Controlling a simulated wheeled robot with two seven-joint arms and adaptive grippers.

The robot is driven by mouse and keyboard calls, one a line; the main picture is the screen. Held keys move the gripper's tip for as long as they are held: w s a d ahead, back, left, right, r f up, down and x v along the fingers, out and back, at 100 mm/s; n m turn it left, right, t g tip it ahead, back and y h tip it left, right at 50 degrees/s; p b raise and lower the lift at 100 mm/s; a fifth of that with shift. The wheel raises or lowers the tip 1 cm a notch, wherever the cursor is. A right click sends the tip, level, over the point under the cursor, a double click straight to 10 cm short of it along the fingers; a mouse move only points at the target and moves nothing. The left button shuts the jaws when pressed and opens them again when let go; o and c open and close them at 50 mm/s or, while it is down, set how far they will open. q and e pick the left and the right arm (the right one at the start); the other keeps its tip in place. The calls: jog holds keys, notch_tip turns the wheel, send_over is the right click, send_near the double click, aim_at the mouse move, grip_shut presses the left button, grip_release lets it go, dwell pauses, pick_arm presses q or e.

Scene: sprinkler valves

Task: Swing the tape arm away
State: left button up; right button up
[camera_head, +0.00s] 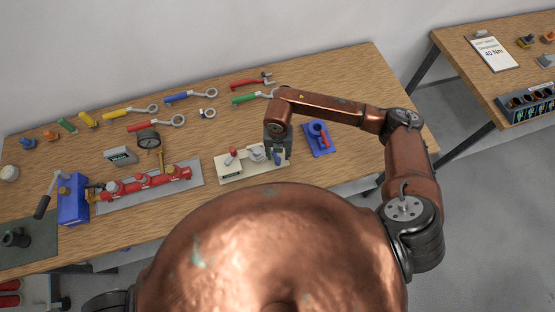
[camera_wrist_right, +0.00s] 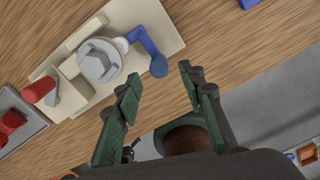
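A beige fixture plate (camera_head: 228,174) lies near the front edge of the table. In the right wrist view the plate (camera_wrist_right: 165,25) carries a grey hexagonal part (camera_wrist_right: 100,62) and a short bent blue arm (camera_wrist_right: 146,42) with a round blue end. I take this blue arm as the tape arm. My right gripper (camera_head: 277,156) is over the plate's right end; in its wrist view (camera_wrist_right: 161,90) the fingers are apart and empty. The blue end appears just ahead of the gap between the fingertips; contact cannot be seen. My left gripper is not in view.
A blue tray with a red-handled part (camera_head: 320,138) lies close to the right. Several wrenches (camera_head: 190,97) lie behind. A second table (camera_head: 480,70) stands at the right.

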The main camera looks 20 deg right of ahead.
aim_at(278, 160)
notch_tip(278, 160, down, 6)
jog(key=shift+r+p, duration=0.15)
jog(key=shift+p, duration=0.3)
jog(key=shift+a, duration=0.1)
jog(key=shift+c, duration=0.3)
grip_shut()
